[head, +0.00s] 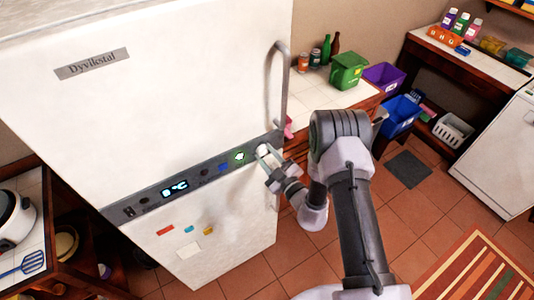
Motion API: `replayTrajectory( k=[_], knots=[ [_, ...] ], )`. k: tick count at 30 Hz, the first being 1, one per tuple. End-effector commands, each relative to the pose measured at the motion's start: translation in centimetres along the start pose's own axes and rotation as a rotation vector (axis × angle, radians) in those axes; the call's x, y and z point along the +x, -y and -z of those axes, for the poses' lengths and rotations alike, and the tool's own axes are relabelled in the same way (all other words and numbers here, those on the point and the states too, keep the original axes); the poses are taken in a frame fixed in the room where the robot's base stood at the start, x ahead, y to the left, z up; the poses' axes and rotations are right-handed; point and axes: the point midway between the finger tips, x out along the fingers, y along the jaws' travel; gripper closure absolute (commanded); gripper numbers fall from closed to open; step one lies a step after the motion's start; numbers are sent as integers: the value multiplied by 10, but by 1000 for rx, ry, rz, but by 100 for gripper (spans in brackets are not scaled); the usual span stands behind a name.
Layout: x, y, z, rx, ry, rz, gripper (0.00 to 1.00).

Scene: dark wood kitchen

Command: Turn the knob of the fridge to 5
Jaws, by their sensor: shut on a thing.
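The white fridge (170,75) stands at the left, with a grey control strip (204,171) across its front. The knob (262,149) is a small pale round thing at the strip's right end, partly hidden by my gripper. My gripper (266,157) reaches it from the lower right, with its fingers shut on the knob. A lit display (175,187) on the strip shows a temperature in °C; its digit is too small to read surely. The knob's scale and pointer cannot be made out.
A curved door handle (277,85) rises just above the knob. A counter behind holds a green bin (348,71), bottles and cans. A purple bin (384,77) and a blue bin (401,114) stand to its right. Tiled floor is open in front of the fridge.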

Motion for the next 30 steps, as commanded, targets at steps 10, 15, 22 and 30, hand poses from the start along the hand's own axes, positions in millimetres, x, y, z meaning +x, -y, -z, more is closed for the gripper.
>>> replayTrajectory(
  k=[10, 15, 22, 30],
  knots=[
    [0, 1, 0, 198, 0, 0, 100],
    [0, 1, 0, 247, 0, 0, 100],
    [0, 1, 0, 272, -1, 0, 100],
    [0, 1, 0, 274, -1, 0, 100]
  ],
)
